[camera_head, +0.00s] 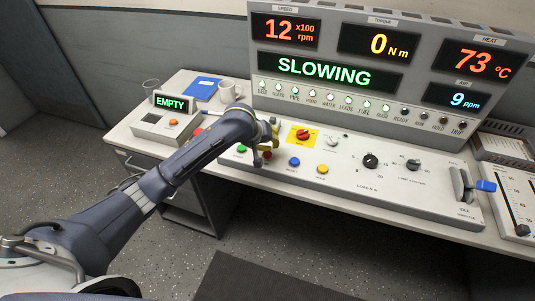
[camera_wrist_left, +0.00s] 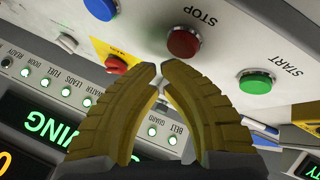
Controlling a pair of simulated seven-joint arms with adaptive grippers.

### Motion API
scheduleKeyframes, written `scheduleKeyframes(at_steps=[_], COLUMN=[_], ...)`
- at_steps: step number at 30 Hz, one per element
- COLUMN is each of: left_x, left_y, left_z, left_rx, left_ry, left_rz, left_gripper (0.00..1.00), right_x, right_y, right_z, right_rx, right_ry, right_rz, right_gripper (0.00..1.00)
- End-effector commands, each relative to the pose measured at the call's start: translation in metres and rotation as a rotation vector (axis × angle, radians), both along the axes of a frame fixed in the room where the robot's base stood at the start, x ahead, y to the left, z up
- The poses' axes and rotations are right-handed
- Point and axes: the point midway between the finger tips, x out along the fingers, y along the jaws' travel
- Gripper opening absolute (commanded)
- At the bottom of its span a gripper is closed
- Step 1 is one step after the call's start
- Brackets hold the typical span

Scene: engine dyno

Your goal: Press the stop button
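The red stop button (camera_wrist_left: 184,42), labelled STOP, sits on the pale console panel just beyond my left fingertips in the left wrist view. It looks apart from the fingers, though the exact gap is hard to judge. In the head view the stop button (camera_head: 267,155) shows beside the gripper, partly hidden by it. My left gripper (camera_head: 265,153) is over the front left of the console. Its yellow fingers (camera_wrist_left: 161,68) have their tips together, with nothing between them. My right gripper is not in view.
The green start button (camera_wrist_left: 256,82) is close by. A red knob on a yellow plate (camera_head: 302,135), a blue button (camera_head: 294,162) and a yellow button (camera_head: 322,169) are also near. The display (camera_head: 324,71) reads SLOWING. A mug (camera_head: 228,91) stands behind my arm.

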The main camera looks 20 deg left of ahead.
Motion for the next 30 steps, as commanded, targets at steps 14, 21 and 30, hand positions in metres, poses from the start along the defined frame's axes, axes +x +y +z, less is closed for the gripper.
scheduleKeyframes(at_steps=[14,21,30], left_x=[0.001,0.0,0.0], left_y=[0.0,0.0,0.0], left_z=[0.038,0.048,0.049], left_rx=[0.0,0.0,0.0], left_ry=[-0.002,-0.001,-0.001], left_rz=[0.0,0.0,0.0], left_gripper=[0.0,0.0,0.0], right_x=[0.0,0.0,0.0], right_y=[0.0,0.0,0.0], right_z=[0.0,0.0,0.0], right_rx=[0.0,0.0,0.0], right_ry=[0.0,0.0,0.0], right_rz=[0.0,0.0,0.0], right_gripper=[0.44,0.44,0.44])
